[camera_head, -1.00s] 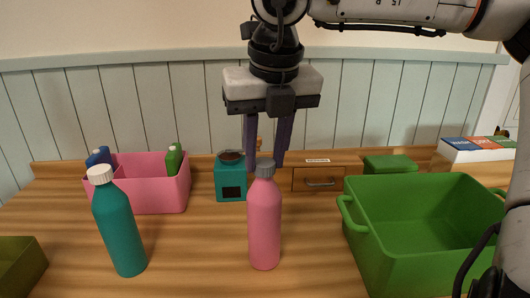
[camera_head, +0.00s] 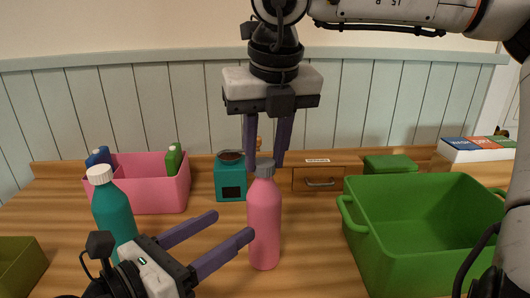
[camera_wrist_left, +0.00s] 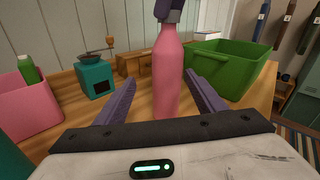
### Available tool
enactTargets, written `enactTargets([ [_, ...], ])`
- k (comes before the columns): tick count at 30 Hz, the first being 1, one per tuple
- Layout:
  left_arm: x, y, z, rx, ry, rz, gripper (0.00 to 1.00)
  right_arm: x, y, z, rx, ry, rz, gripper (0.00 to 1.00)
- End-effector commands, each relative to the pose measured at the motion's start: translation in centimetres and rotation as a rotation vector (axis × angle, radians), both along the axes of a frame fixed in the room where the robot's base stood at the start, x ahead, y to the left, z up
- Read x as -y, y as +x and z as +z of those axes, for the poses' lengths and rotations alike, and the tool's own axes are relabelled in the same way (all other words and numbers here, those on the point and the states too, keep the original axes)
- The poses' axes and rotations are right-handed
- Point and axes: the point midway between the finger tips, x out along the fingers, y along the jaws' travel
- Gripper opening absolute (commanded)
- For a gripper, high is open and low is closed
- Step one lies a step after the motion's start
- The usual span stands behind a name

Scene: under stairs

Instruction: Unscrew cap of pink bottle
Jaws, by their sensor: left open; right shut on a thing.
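The pink bottle (camera_head: 264,222) stands upright on the wooden table, with a grey cap (camera_head: 264,168) on top. My right gripper (camera_head: 266,162) comes down from above and is shut on the cap, its purple fingers on either side. My left gripper (camera_head: 233,228) is low at the left of the bottle, with its purple fingers open and pointing toward it. In the left wrist view the bottle (camera_wrist_left: 166,75) stands ahead, between the lines of the open fingers (camera_wrist_left: 163,92). The cap is mostly hidden there by the right gripper's fingers.
A teal bottle (camera_head: 113,212) with a white cap stands left, partly behind my left gripper. A green crate (camera_head: 425,235) is at right. A pink bin (camera_head: 150,193), teal grinder (camera_head: 230,180) and wooden drawer box (camera_head: 322,178) stand at the back.

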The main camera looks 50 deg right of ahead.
Motion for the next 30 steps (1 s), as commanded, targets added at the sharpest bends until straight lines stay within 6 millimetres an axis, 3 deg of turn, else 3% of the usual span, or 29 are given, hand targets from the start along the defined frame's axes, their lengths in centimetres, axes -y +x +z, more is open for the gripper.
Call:
enactTargets([
  [3,-0.2,-0.6,-3.9,0.079,0.127,-0.041,0.64,0.0,0.0,0.0,0.001,0.000,0.000,0.00],
  [9,-0.9,-1.0,-7.2,0.139,0.233,-0.074,0.64,0.0,0.0,0.0,0.001,0.000,0.000,0.00],
  [14,-0.1,-1.1,-7.8,0.146,0.245,-0.081,0.64,0.0,0.0,0.0,0.001,0.000,0.000,0.00],
  [30,6.9,-1.1,-9.9,0.141,0.241,-0.079,0.64,0.0,0.0,0.0,0.001,0.000,0.000,0.00],
])
